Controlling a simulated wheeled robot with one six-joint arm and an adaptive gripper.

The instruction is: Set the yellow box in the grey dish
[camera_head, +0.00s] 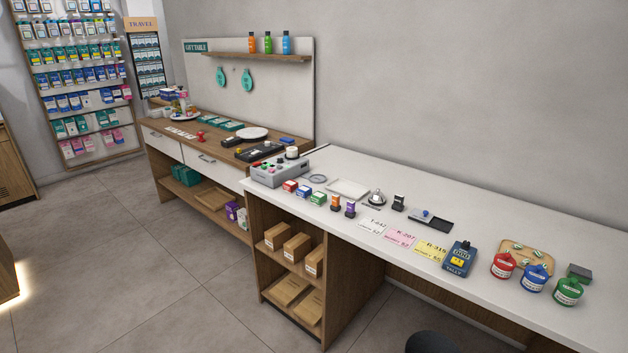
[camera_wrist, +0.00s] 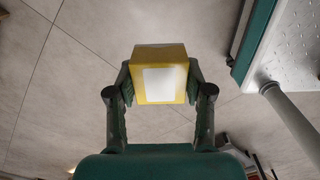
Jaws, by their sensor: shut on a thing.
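My gripper (camera_wrist: 160,88) is shut on the yellow box (camera_wrist: 159,55) in the wrist view. A finger presses on each side of the box, and a white label faces the camera. Beyond the box is tiled floor, with no counter or dish under it. Neither my gripper nor the yellow box shows in the head view. In the head view, a small round grey dish (camera_head: 318,178) appears to lie on the white counter, right of the grey button console. It is too small to see its inside clearly.
The wrist view shows a teal-edged panel (camera_wrist: 253,42) and a grey pole (camera_wrist: 295,122) at the right.

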